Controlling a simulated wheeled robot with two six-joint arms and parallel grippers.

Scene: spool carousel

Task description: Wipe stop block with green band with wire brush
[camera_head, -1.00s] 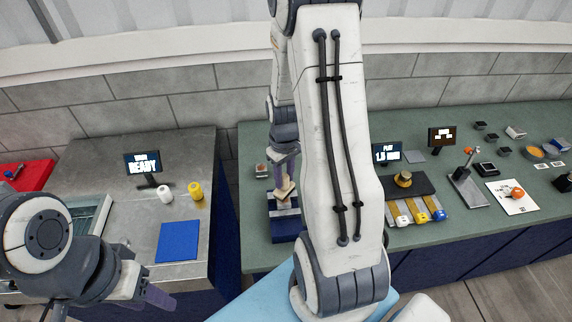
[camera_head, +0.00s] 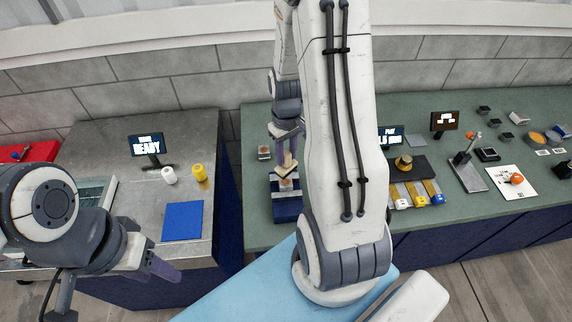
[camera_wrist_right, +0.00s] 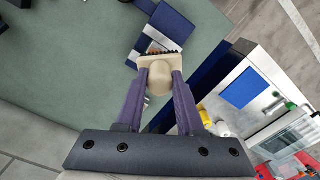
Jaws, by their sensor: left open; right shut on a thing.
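My right gripper (camera_head: 289,153) is shut on the wire brush (camera_head: 288,168). In the right wrist view, the jaws (camera_wrist_right: 160,88) clasp its pale cream handle (camera_wrist_right: 159,77), and dark bristles show at its far end. The brush is over or just in front of a dark blue fixture (camera_head: 287,209) with silvery strips; this also shows in the right wrist view (camera_wrist_right: 174,20). I cannot tell whether the bristles touch it. A green band on a stop block cannot be made out; the brush hides part of the fixture. My left gripper (camera_head: 163,270) is open and empty at lower left.
A small block (camera_head: 264,153) sits behind the fixture on the green bench (camera_head: 258,232). Right of my arm stand a dark tray (camera_head: 412,166), coloured slides and a small press (camera_head: 467,158). The left metal bench holds a blue mat (camera_head: 183,221), a screen and white and yellow cylinders.

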